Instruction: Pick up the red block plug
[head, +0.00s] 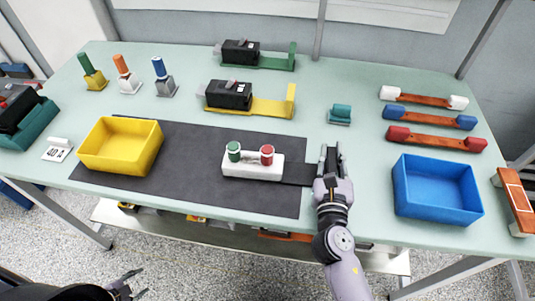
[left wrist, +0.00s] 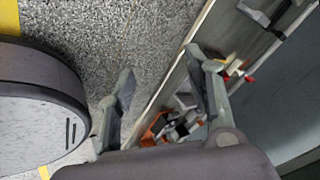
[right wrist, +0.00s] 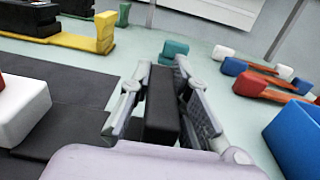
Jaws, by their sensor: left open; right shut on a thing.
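The red plug (head: 267,154) stands upright in a white block (head: 252,171) on the dark mat, beside a green plug (head: 234,151). The block's edge and part of the red plug show at the left of the right wrist view (right wrist: 20,108). My right gripper (head: 331,150) is right of the white block, apart from the red plug. It is shut on a black block (right wrist: 162,105), which stands between its fingers. My left gripper (head: 139,284) is low at the front, off the table. Its fingers are apart and empty in the left wrist view (left wrist: 160,65).
A yellow bin (head: 120,147) stands left and a blue bin (head: 437,190) right. Two black breakers on green (head: 270,63) and yellow (head: 270,107) bases lie behind. A teal block (head: 340,114) and several coloured-end bars (head: 430,119) are right. The dark mat (head: 200,150) has free room.

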